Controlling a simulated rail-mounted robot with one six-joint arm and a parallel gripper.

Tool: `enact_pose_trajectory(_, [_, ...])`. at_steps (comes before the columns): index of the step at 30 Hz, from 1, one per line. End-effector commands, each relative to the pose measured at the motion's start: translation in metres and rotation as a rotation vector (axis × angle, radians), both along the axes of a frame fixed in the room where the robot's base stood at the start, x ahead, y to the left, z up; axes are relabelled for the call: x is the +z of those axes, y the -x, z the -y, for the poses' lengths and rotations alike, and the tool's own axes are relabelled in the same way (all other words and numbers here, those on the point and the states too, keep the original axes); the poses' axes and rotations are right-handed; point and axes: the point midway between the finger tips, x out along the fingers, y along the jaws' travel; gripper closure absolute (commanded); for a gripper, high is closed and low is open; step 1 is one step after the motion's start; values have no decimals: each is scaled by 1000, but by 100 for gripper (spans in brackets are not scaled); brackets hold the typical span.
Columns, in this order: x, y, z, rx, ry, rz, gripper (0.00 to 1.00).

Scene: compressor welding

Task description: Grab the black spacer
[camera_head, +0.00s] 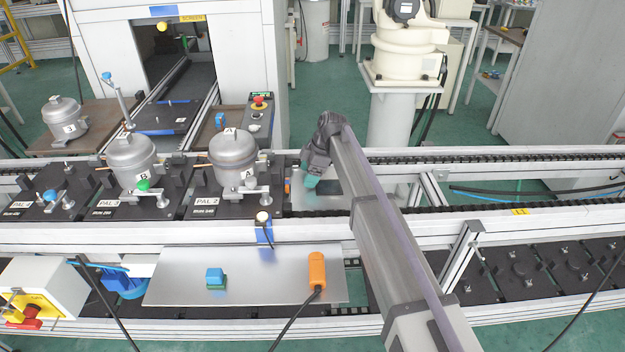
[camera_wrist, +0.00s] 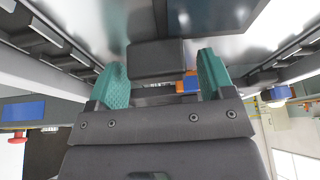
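A dark block that looks like the black spacer (camera_wrist: 155,58) lies ahead of and between the teal fingers of my gripper (camera_wrist: 161,62) in the wrist view. The block is near the left finger, with a wider gap to the right finger. I cannot tell whether either finger touches it. The fingers are spread apart. In the head view my gripper (camera_head: 311,180) points down over a metal plate (camera_head: 320,202) on the conveyor, right of the pallets. I cannot make out the spacer there; my arm and gripper may hide it.
A small orange and blue thing (camera_wrist: 188,82) shows near the right finger. A compressor (camera_head: 234,160) stands on a pallet to the left. Conveyor rails (camera_head: 480,157) run along the plate. A silver tray (camera_head: 250,290) in front carries a blue-green block (camera_head: 215,278) and an orange device (camera_head: 317,270).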

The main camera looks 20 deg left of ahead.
Motion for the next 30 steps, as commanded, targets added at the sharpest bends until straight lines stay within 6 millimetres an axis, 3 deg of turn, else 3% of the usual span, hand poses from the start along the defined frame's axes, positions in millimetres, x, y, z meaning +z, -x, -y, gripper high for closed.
enact_pose_trajectory(2, [0, 0, 0, 0, 0, 0, 33])
enact_pose_trajectory(15, [0, 0, 0, 0, 0, 0, 75])
enact_pose_trajectory(23, [4, 0, 0, 0, 0, 0, 76])
enact_pose_trajectory(26, [17, 0, 0, 0, 0, 0, 76])
enact_pose_trajectory(30, [49, 0, 0, 0, 0, 0, 76])
